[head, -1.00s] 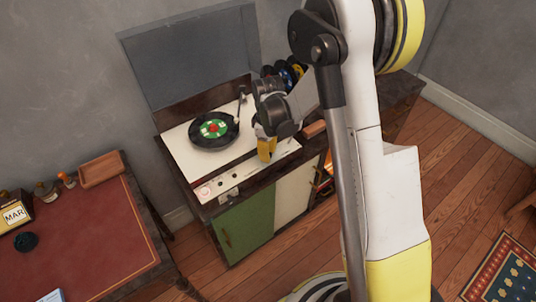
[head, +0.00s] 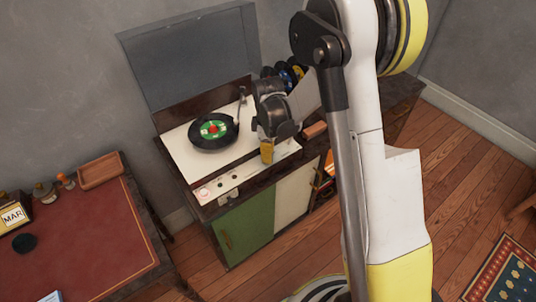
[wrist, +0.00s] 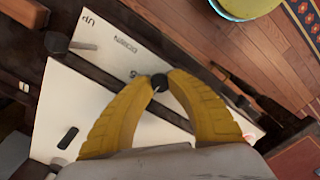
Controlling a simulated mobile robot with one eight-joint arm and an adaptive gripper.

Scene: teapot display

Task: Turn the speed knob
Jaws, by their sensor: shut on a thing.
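My gripper (head: 267,152) is over the front right part of the record player's white top panel (head: 182,157). In the wrist view its two yellow fingers (wrist: 159,80) close on a small dark round knob, the speed knob (wrist: 159,84), with a tip on either side. Printed letters beside this knob are partly hidden by the left finger. A second dark knob (wrist: 55,42) stands to the upper left, near printed "UP" and "DOWN". In the head view the gripper hides the held knob.
The raised lid (head: 190,55) stands behind. Small controls (head: 222,182) sit at the panel's front left. A red-topped desk (head: 85,230) is at left.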

